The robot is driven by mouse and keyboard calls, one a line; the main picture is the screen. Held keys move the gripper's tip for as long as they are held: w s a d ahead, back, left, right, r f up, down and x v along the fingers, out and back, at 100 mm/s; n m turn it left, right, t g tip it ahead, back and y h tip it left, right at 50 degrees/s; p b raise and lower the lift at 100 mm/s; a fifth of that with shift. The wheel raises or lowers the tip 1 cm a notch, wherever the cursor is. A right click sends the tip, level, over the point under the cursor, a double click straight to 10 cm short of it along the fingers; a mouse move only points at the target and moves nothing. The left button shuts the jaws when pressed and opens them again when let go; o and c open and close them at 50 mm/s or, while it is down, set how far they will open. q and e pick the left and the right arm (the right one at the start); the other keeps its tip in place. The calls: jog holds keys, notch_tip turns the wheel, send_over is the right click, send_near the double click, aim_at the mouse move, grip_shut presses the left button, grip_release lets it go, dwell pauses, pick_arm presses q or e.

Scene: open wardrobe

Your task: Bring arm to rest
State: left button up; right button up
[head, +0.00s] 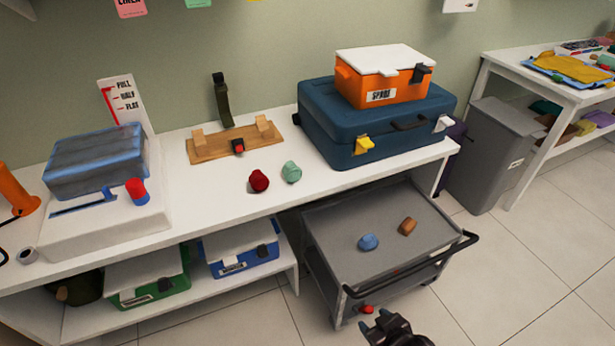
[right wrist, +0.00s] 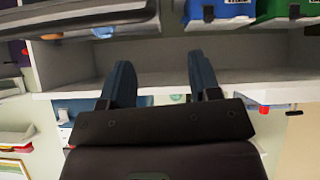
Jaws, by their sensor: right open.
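My right gripper (head: 390,330) shows at the bottom edge of the head view, in front of the grey cart (head: 330,235) and below its handle. In the right wrist view the two fingers of my right gripper (right wrist: 160,70) stand apart with nothing between them. The rest of my right arm is cut off by the frame. My left gripper is not in the head view.
A white bench (head: 215,205) carries a blue case (head: 335,140) with an orange box (head: 375,85) on it. Green (head: 150,280) and blue (head: 240,250) boxes stand on the lower shelf. A grey bin (head: 495,150) stands at right. Floor right of the cart is clear.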

jog(key=s+d+r+m+t+h+p, duration=0.1)
jog(key=s+d+r, duration=0.2)
jog(key=r, duration=0.5)
jog(key=s+d+r+m+t+h+p, duration=0.1)
jog(key=s+d+r+m+t, duration=0.1)
jog(key=s+r, duration=0.35)
jog(key=s+d+r+m+g+h, duration=0.1)
jog(key=s+d+h, duration=0.1)
jog(key=s+d, duration=0.2)
jog(key=s, duration=0.3)
jog(key=shift+d+r+m, duration=0.2)
jog(key=shift+d+m, duration=0.05)
jog(key=shift+m, duration=0.05)
jog(key=shift+s, duration=0.1)
